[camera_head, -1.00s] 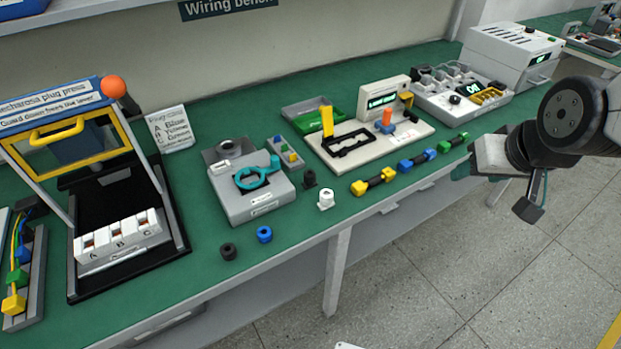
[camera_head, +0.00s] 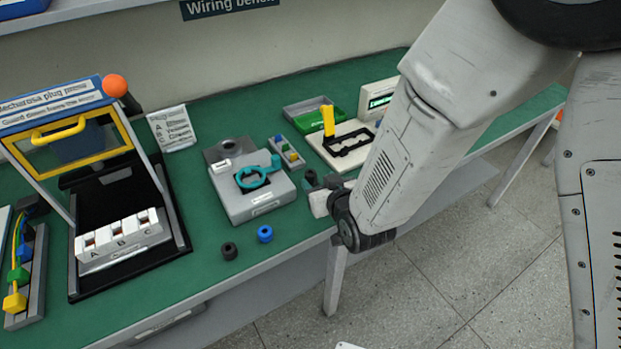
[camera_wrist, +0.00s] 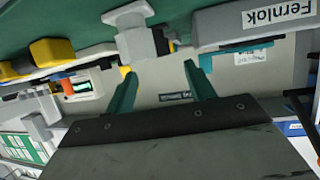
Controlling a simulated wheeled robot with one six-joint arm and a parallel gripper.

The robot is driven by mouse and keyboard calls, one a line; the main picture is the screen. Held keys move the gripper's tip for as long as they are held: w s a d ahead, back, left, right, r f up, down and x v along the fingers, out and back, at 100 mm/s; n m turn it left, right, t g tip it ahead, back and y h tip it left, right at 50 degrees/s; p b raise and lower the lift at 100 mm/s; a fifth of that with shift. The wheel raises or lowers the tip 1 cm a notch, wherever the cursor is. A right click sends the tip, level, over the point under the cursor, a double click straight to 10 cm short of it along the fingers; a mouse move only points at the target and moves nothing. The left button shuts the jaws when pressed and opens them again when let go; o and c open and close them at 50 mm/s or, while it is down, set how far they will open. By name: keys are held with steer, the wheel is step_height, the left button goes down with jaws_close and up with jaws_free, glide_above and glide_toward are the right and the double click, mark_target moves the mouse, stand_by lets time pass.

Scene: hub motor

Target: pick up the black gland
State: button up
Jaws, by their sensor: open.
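A small upright black gland (camera_head: 311,179) stands on the green bench, right of the grey fixture with the teal ring clamp, in the head view. My gripper (camera_head: 326,187) is close beside it and partly covers that spot. In the wrist view my gripper (camera_wrist: 160,74) is open, its two teal fingers apart with nothing between them. A pale flanged piece (camera_wrist: 132,36), seemingly the white gland, is just beyond the left finger. I cannot clearly make out the black gland in the wrist view.
A black ring (camera_head: 229,250) and a blue ring (camera_head: 265,234) lie near the bench's front edge. The grey fixture (camera_head: 262,203) stands close left of my gripper. The plug press (camera_head: 170,215) is further left. My arm hides much of the right side.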

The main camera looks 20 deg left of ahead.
mark_target(311, 174)
steer(key=x, duration=0.5)
steer(key=shift+w+a+f, duration=0.15)
steer(key=shift+w+f, duration=0.05)
steer(key=shift+f, duration=0.05)
steer(key=c, duration=1)
